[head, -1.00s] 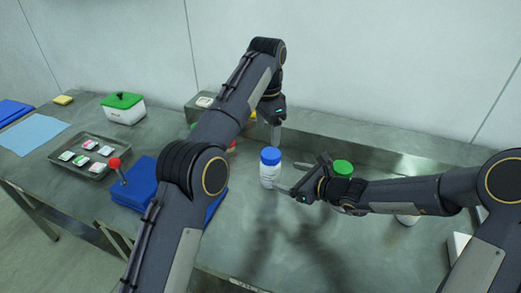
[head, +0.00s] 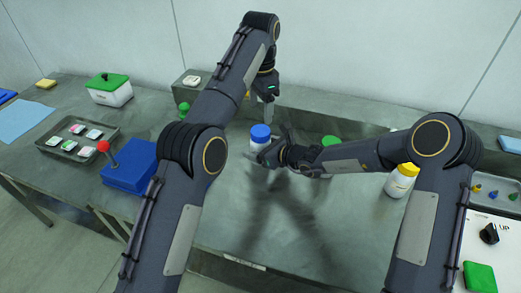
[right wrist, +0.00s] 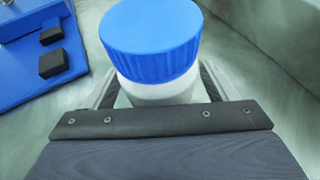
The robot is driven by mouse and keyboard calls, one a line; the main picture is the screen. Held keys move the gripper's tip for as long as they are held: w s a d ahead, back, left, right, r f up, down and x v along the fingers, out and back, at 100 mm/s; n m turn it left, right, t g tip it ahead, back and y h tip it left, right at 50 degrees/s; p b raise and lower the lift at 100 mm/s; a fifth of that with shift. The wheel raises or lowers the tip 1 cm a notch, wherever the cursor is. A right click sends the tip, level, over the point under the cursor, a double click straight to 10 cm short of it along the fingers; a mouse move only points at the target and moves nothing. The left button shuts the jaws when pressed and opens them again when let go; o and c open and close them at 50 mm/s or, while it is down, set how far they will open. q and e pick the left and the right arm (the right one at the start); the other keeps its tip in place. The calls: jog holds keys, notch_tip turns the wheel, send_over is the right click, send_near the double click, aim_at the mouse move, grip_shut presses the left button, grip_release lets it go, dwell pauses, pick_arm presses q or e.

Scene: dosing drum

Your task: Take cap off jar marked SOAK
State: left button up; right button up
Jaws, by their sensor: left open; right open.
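A white jar with a blue cap (head: 261,132) stands upright on the steel table; its label is not readable, so I cannot tell whether it says SOAK. My right gripper (head: 261,155) is open at the jar, low on its near side. In the right wrist view the white body (right wrist: 160,93) is between the open fingers, below the blue cap (right wrist: 150,38). Whether the fingers touch it cannot be told. My left gripper (head: 268,108) is open and empty, pointing down just behind the blue cap. A green-capped jar (head: 331,141) is partly hidden behind my right arm.
A yellow-capped jar (head: 401,180) stands at right, near a panel with a black knob (head: 489,233). At left are a blue box with a red-knobbed lever (head: 130,168), a tray of small packs (head: 50,152) and a green-lidded box (head: 110,94). The front middle is clear.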

aim_at(261, 130)
grip_shut()
pick_arm(q)
jog(key=m, duration=1.6)
jog(key=shift+m, duration=0.3)
jog(key=m, duration=0.5)
jog(key=shift+f+m, duration=0.3)
jog(key=shift+m, duration=0.2)
notch_tip(261, 130, down, 7)
jog(key=shift+f, duration=0.2)
